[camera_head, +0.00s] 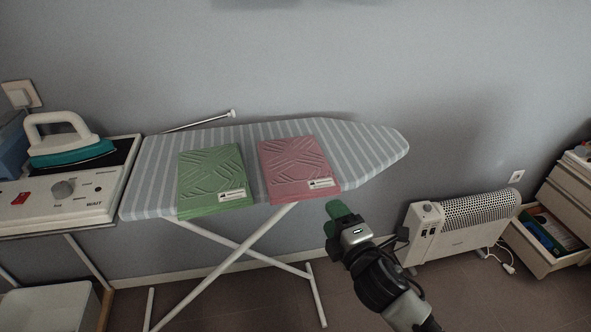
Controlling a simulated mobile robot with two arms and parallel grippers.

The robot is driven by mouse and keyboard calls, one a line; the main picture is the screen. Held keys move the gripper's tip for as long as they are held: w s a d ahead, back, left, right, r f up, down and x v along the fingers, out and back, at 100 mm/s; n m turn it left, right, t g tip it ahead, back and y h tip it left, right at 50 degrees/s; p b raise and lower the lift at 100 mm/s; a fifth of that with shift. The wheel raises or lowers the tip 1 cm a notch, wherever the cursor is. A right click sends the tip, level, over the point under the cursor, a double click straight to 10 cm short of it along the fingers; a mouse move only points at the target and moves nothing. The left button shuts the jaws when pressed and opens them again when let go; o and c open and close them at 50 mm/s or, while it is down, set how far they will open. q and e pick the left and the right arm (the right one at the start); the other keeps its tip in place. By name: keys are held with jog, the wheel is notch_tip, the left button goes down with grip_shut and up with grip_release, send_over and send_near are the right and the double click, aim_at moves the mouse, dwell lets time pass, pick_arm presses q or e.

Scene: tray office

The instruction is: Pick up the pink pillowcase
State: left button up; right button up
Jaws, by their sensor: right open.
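The pink pillowcase (297,165) lies folded flat on the striped ironing board (360,145), with a white label near its front edge. A green folded pillowcase (212,178) lies to its left, with a narrow gap between them. My right gripper (338,213) is in front of the board, just below and right of the pink pillowcase's front corner. My left gripper is not in view.
An iron (68,140) stands on a steam station (70,190) at the left end of the board. A white heater (465,225) and an open drawer (540,240) are at the right. A grey wall (300,60) is close behind the board.

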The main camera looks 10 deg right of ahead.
aim_at(316, 195)
jog(key=x, duration=0.9)
jog(key=shift+w+f, duration=0.3)
jog(key=shift+f, duration=0.1)
jog(key=shift+s, duration=0.1)
jog(key=c, duration=0.9)
grip_shut()
jog(key=shift+r, duration=0.15)
